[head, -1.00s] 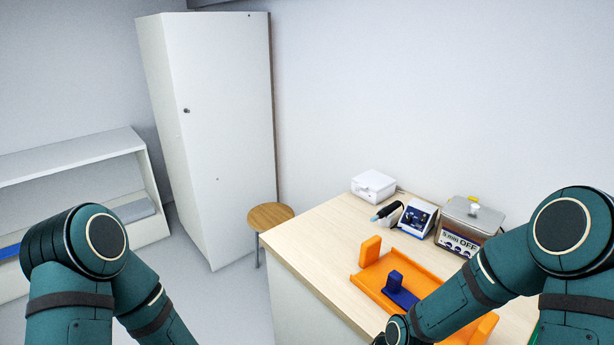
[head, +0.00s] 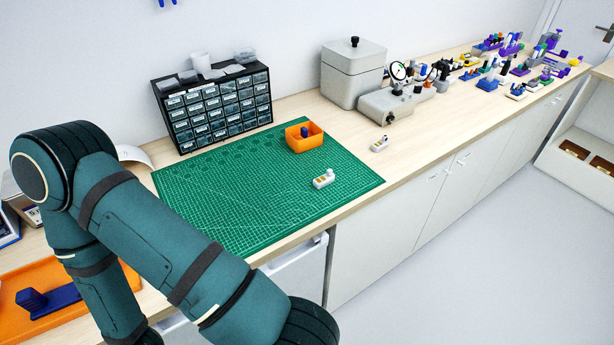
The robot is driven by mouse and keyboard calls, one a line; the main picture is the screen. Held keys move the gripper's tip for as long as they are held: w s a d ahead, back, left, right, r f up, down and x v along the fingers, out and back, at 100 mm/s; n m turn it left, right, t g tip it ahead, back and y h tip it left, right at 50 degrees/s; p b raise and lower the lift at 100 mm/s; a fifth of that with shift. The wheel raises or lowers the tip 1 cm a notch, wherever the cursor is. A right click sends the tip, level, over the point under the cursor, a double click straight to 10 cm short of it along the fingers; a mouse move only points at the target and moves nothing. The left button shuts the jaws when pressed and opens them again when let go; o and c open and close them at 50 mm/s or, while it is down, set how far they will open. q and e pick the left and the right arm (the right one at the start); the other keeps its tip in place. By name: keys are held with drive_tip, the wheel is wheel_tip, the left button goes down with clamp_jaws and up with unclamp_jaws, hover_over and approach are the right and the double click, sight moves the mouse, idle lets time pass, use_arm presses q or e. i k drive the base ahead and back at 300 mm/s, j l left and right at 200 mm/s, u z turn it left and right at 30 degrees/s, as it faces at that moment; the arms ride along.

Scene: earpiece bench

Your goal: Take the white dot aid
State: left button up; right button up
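A small white piece (head: 323,180) with a raised knob at one end and small coloured marks lies on the green cutting mat, near its right front edge. A second, similar white piece (head: 380,145) lies on the bare wood to the right of the mat. Any dot on either is too small to make out, so I cannot tell which is the white dot aid. One of my teal arms crosses the lower left, but neither gripper is in the picture.
An orange bin (head: 305,137) with a dark blue thing inside stands on the green mat (head: 235,200). A drawer cabinet (head: 213,108), a grey box (head: 353,74) and a dial gauge (head: 398,73) stand behind. An orange tray (head: 60,272) is at lower left. Several small devices crowd the far right.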

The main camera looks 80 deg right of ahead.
sight(328, 178)
drive_tip(key=z, duration=2.75)
drive_tip(key=i+l, duration=0.1)
drive_tip(key=l, duration=0.3)
drive_tip(key=i+l, duration=0.1)
drive_tip(key=l, duration=0.25)
drive_tip(key=i+l, duration=0.1)
drive_tip(key=l, duration=0.3)
drive_tip(key=l+u, duration=0.2)
drive_tip(key=u, duration=0.3)
drive_tip(key=l+u, duration=0.2)
drive_tip(key=u, duration=0.25)
